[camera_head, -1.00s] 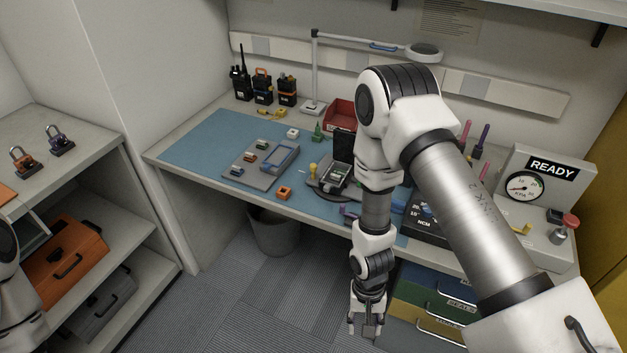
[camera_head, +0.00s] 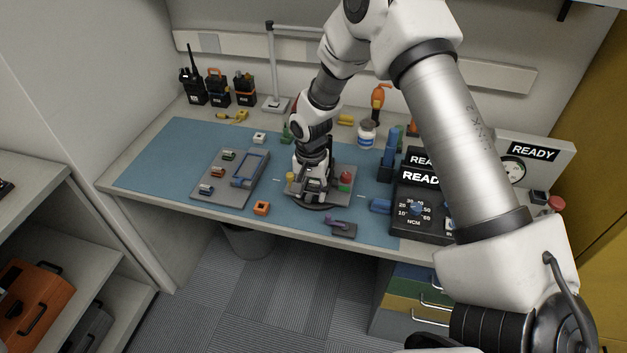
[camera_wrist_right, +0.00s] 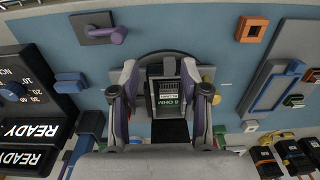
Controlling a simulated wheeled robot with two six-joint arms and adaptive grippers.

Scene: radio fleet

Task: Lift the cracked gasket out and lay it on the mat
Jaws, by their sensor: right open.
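My right gripper (camera_head: 312,197) is open, low over the fixture (camera_head: 284,195) on the blue mat (camera_head: 150,168). In the right wrist view, my open right gripper (camera_wrist_right: 160,72) has its fingers on either side of an open radio housing (camera_wrist_right: 169,92) with a pale label inside. I cannot make out a cracked gasket there; the gripper and wrist hide most of the housing in the head view. The blue mat also shows in the wrist view (camera_wrist_right: 185,30). My left gripper is out of view.
Left of the fixture, a grey tray (camera_head: 207,196) holds a blue rectangular frame (camera_head: 245,171) and small blocks. An orange square piece (camera_head: 262,208) and a purple-handled tool (camera_head: 342,226) lie near the front. A black torque box (camera_head: 422,217) stands right. The mat's left side is clear.

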